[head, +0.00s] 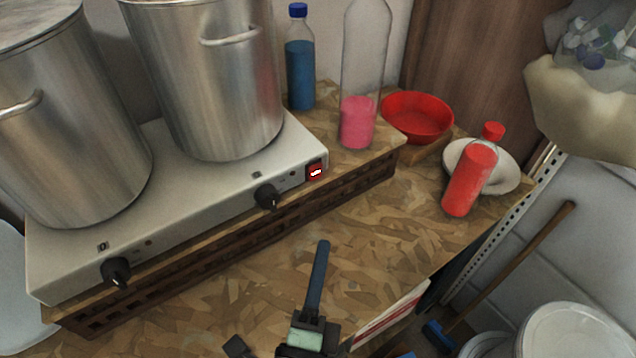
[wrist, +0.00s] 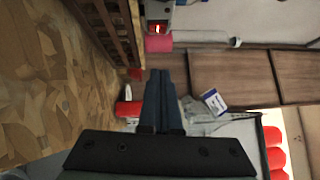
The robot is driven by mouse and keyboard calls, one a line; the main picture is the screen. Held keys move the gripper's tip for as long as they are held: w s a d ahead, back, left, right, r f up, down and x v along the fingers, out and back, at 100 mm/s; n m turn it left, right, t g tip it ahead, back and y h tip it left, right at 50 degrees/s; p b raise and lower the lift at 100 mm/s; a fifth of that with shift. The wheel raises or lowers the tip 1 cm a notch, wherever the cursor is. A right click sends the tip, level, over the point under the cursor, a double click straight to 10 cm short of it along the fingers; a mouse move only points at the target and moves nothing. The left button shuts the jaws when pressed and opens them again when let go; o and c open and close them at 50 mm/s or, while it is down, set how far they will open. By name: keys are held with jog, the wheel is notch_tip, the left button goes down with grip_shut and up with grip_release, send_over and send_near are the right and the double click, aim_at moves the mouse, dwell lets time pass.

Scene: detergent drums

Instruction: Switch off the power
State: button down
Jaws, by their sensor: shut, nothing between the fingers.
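The power switch (head: 316,171) is a small red rocker in a black frame at the right end of the front face of a white two-burner hot plate (head: 200,195). It also shows glowing red in the wrist view (wrist: 156,28), near the top. My gripper (head: 322,245) is shut and empty, its dark fingers together, in front of and below the switch in the head view. It is apart from the hot plate. In the wrist view the closed fingers (wrist: 160,75) point up the picture, with the switch beyond their tips.
Two large steel pots (head: 210,80) stand on the hot plate, with black knobs (head: 266,196) along its front. A bottle with pink liquid (head: 357,120), a blue bottle (head: 300,70), a red bowl (head: 417,117) and a red bottle (head: 469,180) stand nearby. The board (head: 370,225) before the hot plate is clear.

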jog(key=p, duration=0.3)
send_near(316, 172)
jog(key=w+d, duration=0.4)
jog(key=shift+w+a+r, duration=0.2)
jog(key=shift+w+a, duration=0.3)
jog(key=shift+w, duration=0.1)
jog(key=shift+w+a+r, duration=0.2)
jog(key=shift+w+a, duration=0.3)
jog(key=shift+w, duration=0.1)
